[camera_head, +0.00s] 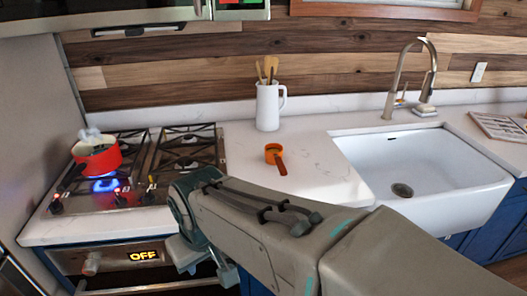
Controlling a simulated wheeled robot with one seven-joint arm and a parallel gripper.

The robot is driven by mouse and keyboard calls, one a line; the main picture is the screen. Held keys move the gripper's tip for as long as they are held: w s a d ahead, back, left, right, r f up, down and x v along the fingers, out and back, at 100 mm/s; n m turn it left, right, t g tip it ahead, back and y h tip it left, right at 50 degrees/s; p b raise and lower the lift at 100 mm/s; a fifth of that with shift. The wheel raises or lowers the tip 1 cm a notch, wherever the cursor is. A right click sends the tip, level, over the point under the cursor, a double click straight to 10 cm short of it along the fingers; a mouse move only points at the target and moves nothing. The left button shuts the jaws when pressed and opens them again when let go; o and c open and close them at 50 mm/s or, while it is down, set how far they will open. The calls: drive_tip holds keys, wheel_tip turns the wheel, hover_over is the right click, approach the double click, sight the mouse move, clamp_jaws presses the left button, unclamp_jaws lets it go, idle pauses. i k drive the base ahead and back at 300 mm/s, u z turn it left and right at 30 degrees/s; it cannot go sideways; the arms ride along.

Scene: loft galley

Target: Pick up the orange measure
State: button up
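The orange measure (275,154) lies on the white countertop between the stove and the sink. It has a small round cup, and its short handle points toward the front right. Nothing touches it from above. My arm crosses the lower middle of the view, in front of the measure and nearer to the camera. The arm bends down at its left end, in front of the counter edge and oven. My gripper's fingers do not show, so what they hold cannot be seen.
A white jug (268,106) with wooden utensils stands behind the measure. A red pot (97,157) sits over a blue flame on the stove (190,155) at left. The white sink (420,165) and tap (398,80) are at right. Counter around the measure is clear.

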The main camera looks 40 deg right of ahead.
sight(277, 164)
drive_tip(key=z, duration=0.05)
drive_tip(key=i, duration=0.45)
drive_tip(key=z, duration=1.4)
drive_tip(key=k, duration=1.3)
drive_tip(key=z, duration=0.6)
drive_tip(key=i, duration=1.6)
drive_tip(key=u, duration=0.55)
